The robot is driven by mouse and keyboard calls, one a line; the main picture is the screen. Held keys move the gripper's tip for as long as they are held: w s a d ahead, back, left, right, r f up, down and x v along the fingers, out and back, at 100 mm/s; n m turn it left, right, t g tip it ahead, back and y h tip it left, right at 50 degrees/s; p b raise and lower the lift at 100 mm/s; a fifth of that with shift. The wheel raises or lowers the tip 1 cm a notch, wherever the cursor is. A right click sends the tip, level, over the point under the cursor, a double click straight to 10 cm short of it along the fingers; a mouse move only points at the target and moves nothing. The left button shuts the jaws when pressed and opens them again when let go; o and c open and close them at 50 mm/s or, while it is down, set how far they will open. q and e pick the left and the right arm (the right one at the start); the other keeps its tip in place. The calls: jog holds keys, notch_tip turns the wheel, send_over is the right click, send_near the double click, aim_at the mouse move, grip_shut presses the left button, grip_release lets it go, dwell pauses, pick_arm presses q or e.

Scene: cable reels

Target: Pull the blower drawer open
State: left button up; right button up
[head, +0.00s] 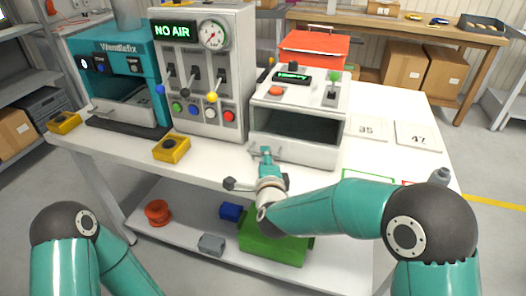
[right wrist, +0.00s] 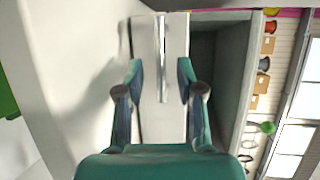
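The blower is a pale grey box (head: 258,112) with a small lit display, a red button and a green-knobbed lever on top, and a dark opening in front. Its drawer front (head: 310,153) is the light panel below the opening. A thin metal handle bar (right wrist: 163,60) runs along the panel in the right wrist view. My right gripper (head: 264,156) is at the drawer front in the head view. In the right wrist view its fingers (right wrist: 161,75) are apart, one on each side of the bar, with gaps visible. My left gripper is out of view.
A grey control panel (head: 201,75) reading "NO AIR" and a teal machine (head: 110,65) stand left of the blower. Yellow button boxes (head: 171,148) sit near the table edge. A green crate (head: 270,243) is on the shelf below. Cards marked 35 (head: 366,129) and 47 lie right.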

jog(key=shift+w+a+f, duration=0.1)
jog(key=shift+w+f, duration=0.1)
jog(key=shift+w, duration=0.75)
jog(key=shift+w+a+f, duration=0.1)
jog(key=shift+w+f, duration=0.1)
jog(key=shift+w, duration=0.7)
jog(key=shift+c, duration=0.3)
grip_shut()
